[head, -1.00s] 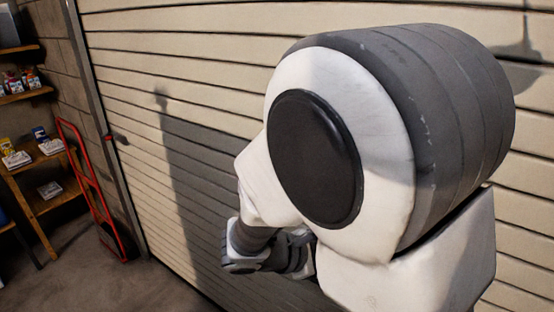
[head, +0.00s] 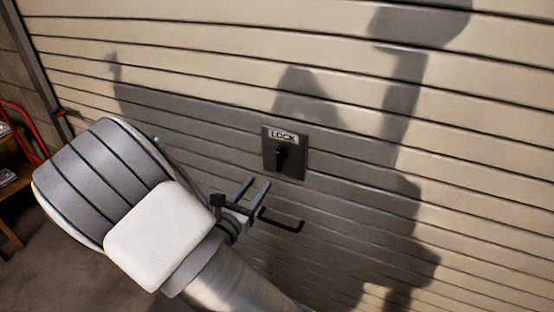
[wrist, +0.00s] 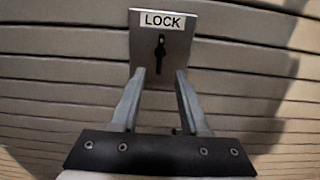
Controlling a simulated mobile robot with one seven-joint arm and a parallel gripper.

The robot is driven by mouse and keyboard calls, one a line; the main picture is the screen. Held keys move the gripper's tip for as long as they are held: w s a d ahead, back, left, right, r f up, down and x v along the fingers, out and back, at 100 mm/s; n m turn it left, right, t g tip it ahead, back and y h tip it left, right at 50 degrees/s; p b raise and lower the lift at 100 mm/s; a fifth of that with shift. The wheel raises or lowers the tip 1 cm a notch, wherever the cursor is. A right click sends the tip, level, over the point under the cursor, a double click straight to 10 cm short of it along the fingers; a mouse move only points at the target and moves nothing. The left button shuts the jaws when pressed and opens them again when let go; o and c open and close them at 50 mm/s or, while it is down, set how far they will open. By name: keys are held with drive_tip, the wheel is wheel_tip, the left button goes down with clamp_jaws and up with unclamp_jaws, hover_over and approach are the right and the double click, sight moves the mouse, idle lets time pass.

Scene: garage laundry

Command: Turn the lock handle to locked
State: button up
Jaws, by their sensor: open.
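The lock plate (head: 297,165) is a dark rectangle labelled LOCK, mounted on the beige slatted door. Its small black handle (head: 281,156) sits at the plate's middle. In the wrist view the plate (wrist: 180,50) is at the top centre, and the handle (wrist: 160,50) looks upright, with a dark line below it. My gripper (head: 258,185) is open and empty, just below and left of the plate. In the wrist view its two fingers (wrist: 158,75) point up toward the plate, one each side of the handle's line. They look short of the handle; contact cannot be told.
A black pull bar (head: 281,221) sticks out from the door below the plate, close to my gripper. The slatted door (head: 480,120) is otherwise flat and clear. A red hand truck (head: 22,125) and a wooden shelf (head: 12,190) stand at the far left.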

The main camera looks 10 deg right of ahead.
sight(278, 159)
drive_tip(key=x, duration=1.2)
drive_tip(key=shift+w+d+p, duration=0.1)
drive_tip(key=shift+w+p, duration=0.05)
drive_tip(key=shift+p, duration=0.15)
clamp_jaws()
